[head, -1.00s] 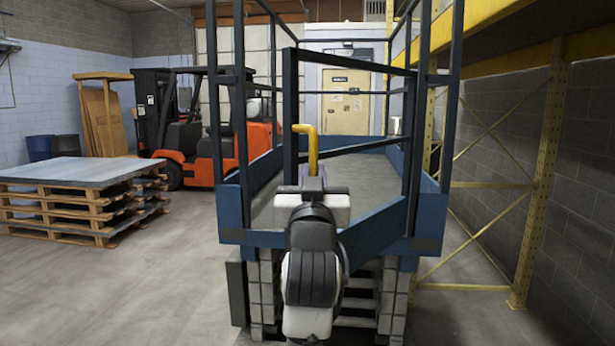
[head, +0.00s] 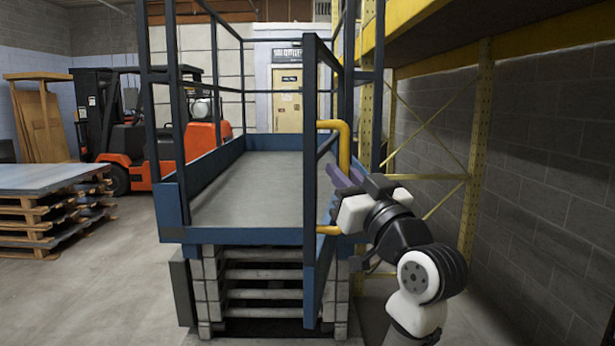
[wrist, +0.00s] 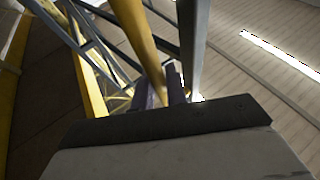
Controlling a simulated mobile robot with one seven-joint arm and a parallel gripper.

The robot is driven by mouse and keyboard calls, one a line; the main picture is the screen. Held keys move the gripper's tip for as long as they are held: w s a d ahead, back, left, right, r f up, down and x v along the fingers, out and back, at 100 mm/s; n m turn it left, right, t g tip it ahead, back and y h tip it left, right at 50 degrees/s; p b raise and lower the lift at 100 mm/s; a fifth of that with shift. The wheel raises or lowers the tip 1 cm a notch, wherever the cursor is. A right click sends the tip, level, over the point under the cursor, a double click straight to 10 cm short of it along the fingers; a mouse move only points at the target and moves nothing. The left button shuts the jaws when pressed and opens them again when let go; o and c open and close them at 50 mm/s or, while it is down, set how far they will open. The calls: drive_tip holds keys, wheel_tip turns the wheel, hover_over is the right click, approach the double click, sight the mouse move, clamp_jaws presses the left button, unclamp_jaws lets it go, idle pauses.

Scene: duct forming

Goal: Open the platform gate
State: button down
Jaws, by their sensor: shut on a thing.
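The platform gate (head: 310,200) is a blue tubular frame at the front of the raised platform (head: 250,185). In the head view it stands swung out toward me, seen nearly edge-on, at the right side of the entry. The entry to its left is clear, with steps below it. A yellow handle (head: 344,140) is fixed to the gate's near end. My gripper (head: 343,177) is shut on the handle from the right. In the wrist view the yellow handle (wrist: 135,40) runs down between my gripper's fingers (wrist: 163,92), whose tips partly hide it.
Yellow racking (head: 478,150) and a grey block wall (head: 550,170) stand close on the right of my arm. Stacked pallets (head: 50,210) and an orange forklift (head: 130,140) stand at the left. Floor between pallets and platform is free.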

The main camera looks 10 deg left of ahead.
drive_tip(key=d, duration=0.4)
drive_tip(key=w+d, duration=0.1)
drive_tip(key=d, duration=0.1)
drive_tip(key=shift+r, duration=0.1)
drive_tip(key=c, duration=1.4)
unclamp_jaws()
drive_tip(key=shift+a, duration=0.1)
drive_tip(key=b+v, duration=0.5)
drive_tip(key=v, duration=0.9)
drive_tip(key=shift+b, duration=0.35)
drive_tip(key=shift+w+a, duration=0.1)
